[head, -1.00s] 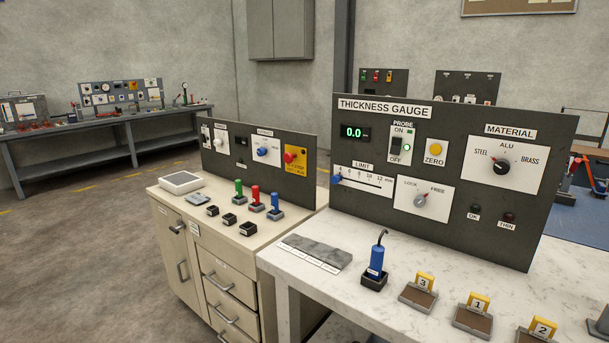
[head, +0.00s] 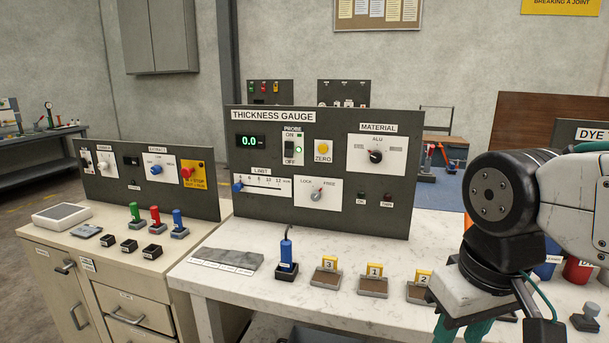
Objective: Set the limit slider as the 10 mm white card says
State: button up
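The limit slider (head: 238,187) is a blue knob at the left end of a white scale plate (head: 264,183) on the dark thickness gauge panel (head: 330,215). The scale has several numbers in mm, with 12 at the right. I cannot pick out a white card marked 10 mm. My gripper (head: 462,331) hangs at the lower right, away from the slider. Its teal fingers are cut off by the bottom edge, so their opening is unclear.
On the marble bench stand a blue probe in a holder (head: 287,258), a grey slab (head: 227,259) with a labelled white strip, and yellow number blocks 3, 1 and 2 on brown-topped bases. A beige cabinet (head: 60,248) with another panel stands left.

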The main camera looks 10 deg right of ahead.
aim_at(237, 188)
jog(key=k, duration=0.45)
jog(key=u, duration=0.85)
jog(key=i, duration=0.8)
jog(key=z, duration=0.6)
jog(key=i, duration=0.45)
jog(key=z, duration=0.55)
